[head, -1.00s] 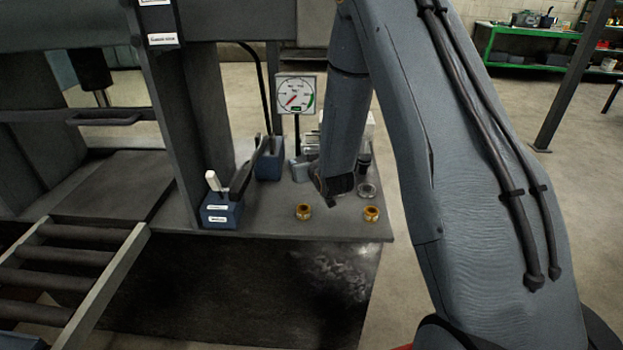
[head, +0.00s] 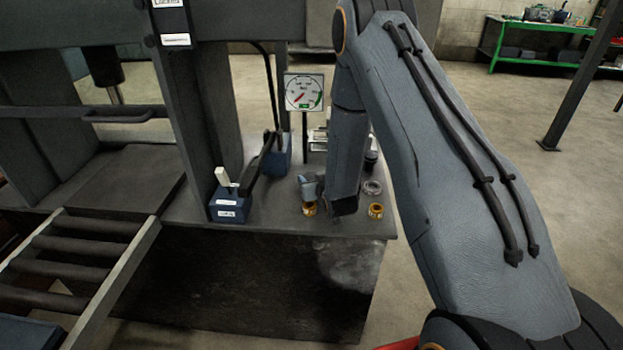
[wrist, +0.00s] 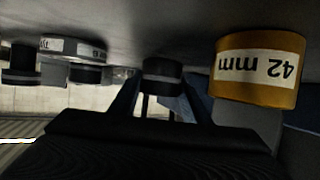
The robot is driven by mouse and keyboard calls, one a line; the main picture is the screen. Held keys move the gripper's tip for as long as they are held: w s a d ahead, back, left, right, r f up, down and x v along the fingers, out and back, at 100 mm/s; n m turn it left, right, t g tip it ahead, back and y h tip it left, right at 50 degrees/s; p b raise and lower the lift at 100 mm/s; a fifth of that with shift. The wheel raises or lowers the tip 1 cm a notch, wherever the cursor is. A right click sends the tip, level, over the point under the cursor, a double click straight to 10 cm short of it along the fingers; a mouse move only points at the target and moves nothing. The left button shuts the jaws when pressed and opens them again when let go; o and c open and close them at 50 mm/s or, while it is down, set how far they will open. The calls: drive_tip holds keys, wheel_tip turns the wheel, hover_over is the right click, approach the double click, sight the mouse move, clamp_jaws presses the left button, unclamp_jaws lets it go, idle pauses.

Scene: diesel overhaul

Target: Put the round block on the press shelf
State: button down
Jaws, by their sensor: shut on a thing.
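My gripper (wrist: 163,92) has its two dark fingers on either side of a small dark round piece with a grey band, which I take for the round block (wrist: 163,72). The piece sits at the fingertips, close to the grey surface that fills the top of the wrist view. In the head view, my arm hides most of the gripper and the round block, above the right end of the bench. The press stands at the left, with a flat dark shelf (head: 125,178) between its uprights.
Two amber rings (head: 376,211) stand near the bench's front right edge; one, marked 42 mm (wrist: 258,72), is right of my gripper in the wrist view. A blue lever box (head: 230,208), a dial gauge (head: 304,92) and a roller track (head: 75,250) are nearby.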

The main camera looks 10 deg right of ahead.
drive_tip(key=c, duration=1)
unclamp_jaws()
drive_tip(key=shift+f, duration=0.1)
drive_tip(key=shift+s+r, duration=0.1)
drive_tip(key=shift+r, duration=0.1)
drive_tip(key=b+v, duration=0.2)
drive_tip(key=v, duration=0.9)
drive_tip(key=shift+s+b, duration=0.3)
drive_tip(key=shift+b, duration=0.05)
drive_tip(key=shift+s+r+g, duration=0.35)
drive_tip(key=shift+r+g, duration=0.05)
drive_tip(key=shift+r, duration=0.05)
drive_tip(key=s+r+g, duration=0.4)
drive_tip(key=s+g, duration=0.1)
drive_tip(key=s, duration=0.7)
drive_tip(key=s+r+g+h, duration=0.1)
drive_tip(key=s+r+g, duration=0.4)
drive_tip(key=s, duration=0.7)
drive_tip(key=shift+s+a+m+g, duration=0.2)
drive_tip(key=shift+a+m+g, duration=0.2)
drive_tip(key=shift+a+g, duration=0.15)
